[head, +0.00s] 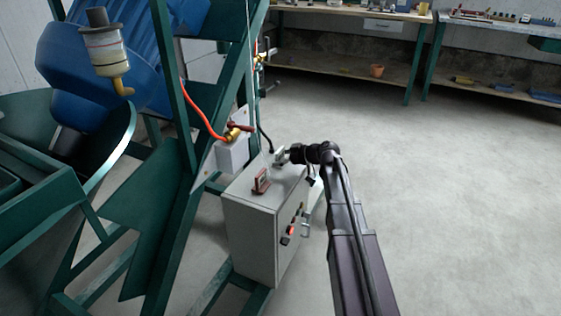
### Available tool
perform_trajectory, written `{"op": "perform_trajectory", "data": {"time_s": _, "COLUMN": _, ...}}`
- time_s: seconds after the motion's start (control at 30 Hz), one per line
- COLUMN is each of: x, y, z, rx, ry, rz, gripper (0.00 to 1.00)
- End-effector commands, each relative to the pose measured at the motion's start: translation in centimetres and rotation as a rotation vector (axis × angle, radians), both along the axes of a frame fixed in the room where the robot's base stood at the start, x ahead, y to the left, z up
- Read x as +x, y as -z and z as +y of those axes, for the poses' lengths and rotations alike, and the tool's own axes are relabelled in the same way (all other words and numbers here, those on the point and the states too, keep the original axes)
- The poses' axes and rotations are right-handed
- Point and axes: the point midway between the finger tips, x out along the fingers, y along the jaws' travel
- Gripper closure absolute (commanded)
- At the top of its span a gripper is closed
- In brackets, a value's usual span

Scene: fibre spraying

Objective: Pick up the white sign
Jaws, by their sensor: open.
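A small upright plate with a reddish-brown edge and a pale face (261,181) stands on top of the grey control cabinet (255,238). It is the most sign-like thing in view, but I cannot tell for sure that it is the white sign. My gripper (279,158) is at the end of the dark arm, over the back right part of the cabinet top, pointing left. It is open, and I see nothing held in it. It is a little behind and to the right of the plate, apart from it. The fingertips are small and partly unclear.
A green steel frame (180,200) with a blue machine stands at the left. A red hose (200,107) and brass valve (234,133) hang close by the cabinet's left. Workbenches (345,72) line the back wall. The grey floor at right is clear.

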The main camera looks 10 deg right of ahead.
Motion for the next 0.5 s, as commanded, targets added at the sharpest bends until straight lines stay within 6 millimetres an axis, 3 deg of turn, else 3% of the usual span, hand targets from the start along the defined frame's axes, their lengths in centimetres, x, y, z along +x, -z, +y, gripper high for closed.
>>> {"op": "perform_trajectory", "data": {"time_s": 0.5, "x": 0.0, "y": -0.02, "z": -0.04, "rx": 0.0, "ry": 0.001, "rz": 0.0, "gripper": 0.0}}
